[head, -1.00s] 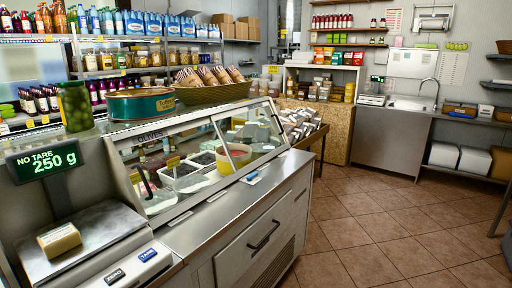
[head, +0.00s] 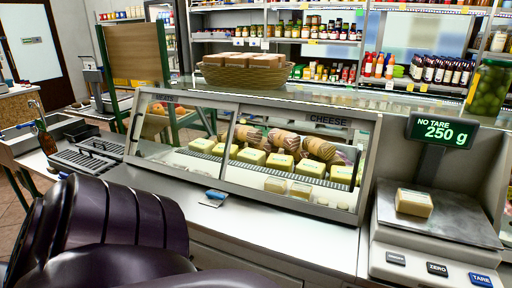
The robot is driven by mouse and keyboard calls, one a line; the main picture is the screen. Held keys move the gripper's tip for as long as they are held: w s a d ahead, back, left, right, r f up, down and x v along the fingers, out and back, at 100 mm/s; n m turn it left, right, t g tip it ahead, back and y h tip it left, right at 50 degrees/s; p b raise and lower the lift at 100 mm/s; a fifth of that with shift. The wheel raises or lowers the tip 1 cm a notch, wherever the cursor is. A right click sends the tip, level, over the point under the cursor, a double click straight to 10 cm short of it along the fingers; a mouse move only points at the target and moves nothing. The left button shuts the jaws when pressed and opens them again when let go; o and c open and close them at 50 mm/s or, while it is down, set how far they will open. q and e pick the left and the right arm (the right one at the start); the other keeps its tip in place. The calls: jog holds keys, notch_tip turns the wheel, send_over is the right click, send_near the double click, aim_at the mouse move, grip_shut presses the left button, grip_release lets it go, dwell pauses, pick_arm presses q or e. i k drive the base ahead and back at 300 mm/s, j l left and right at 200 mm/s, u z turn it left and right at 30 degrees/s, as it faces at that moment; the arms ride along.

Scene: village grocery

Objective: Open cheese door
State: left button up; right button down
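The cheese case (head: 300,160) is a slanted glass display with a grey frame, in the middle of the head view. A CHEESE label (head: 328,119) sits at its upper right. Its glass front (head: 290,165) appears to be in place, with wrapped yellow cheese blocks (head: 280,161) and brown round pieces (head: 284,138) behind it. A dark upright strip, perhaps a handle, shows near the right edge of the glass. Dark purple links of my arm fill the lower left. Neither gripper shows.
A steel counter (head: 270,232) runs in front of the case. At right, a scale (head: 440,215) bears a wrapped block (head: 413,202), with a 250 g display (head: 444,131) above. A basket (head: 245,74) stands on top of the case. A bottle (head: 46,137) stands at left.

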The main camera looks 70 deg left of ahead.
aim_at(328, 119)
jog(key=j+u, duration=0.1)
jog(key=u, duration=1.75)
jog(key=j, duration=0.4)
jog(key=i+j+u, duration=0.1)
jog(key=j, duration=0.35)
jog(key=i, duration=0.05)
